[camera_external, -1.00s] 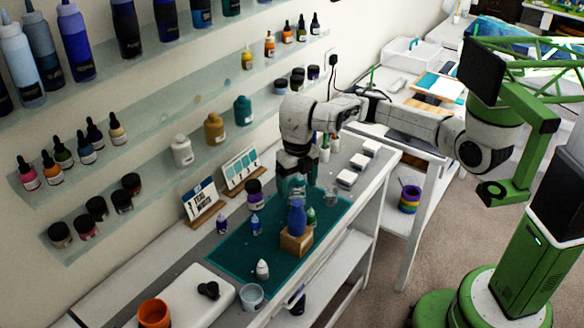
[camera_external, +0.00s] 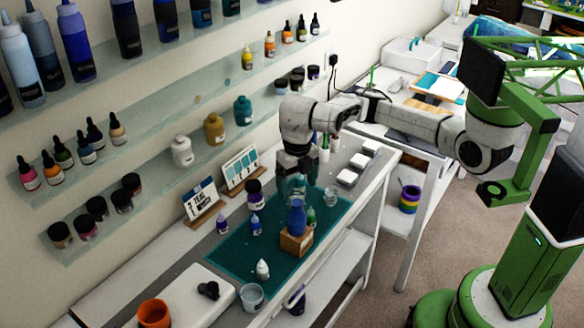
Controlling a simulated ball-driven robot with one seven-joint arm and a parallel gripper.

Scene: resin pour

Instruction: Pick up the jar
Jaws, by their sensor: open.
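A jar with a black lid, a pale label and a purple band (camera_external: 254,194) stands upright at the wall-side edge of the teal mat (camera_external: 232,262). A blue vase-shaped container (camera_external: 297,217) stands on a wooden block (camera_external: 296,242) on the mat. My gripper (camera_external: 292,190) points down just above and behind the blue container, to the right of the lidded jar. It is open, with nothing seen in it. Its fingertips are partly hidden, and I cannot tell whether they touch the blue container.
Small dropper bottles (camera_external: 255,226) and a white-bodied bottle (camera_external: 262,270) stand on the mat. A clear cup (camera_external: 331,195) is at its far right corner. Sample cards (camera_external: 202,199) stand along the wall, below shelves of bottles. An orange cup (camera_external: 154,313) is at the front.

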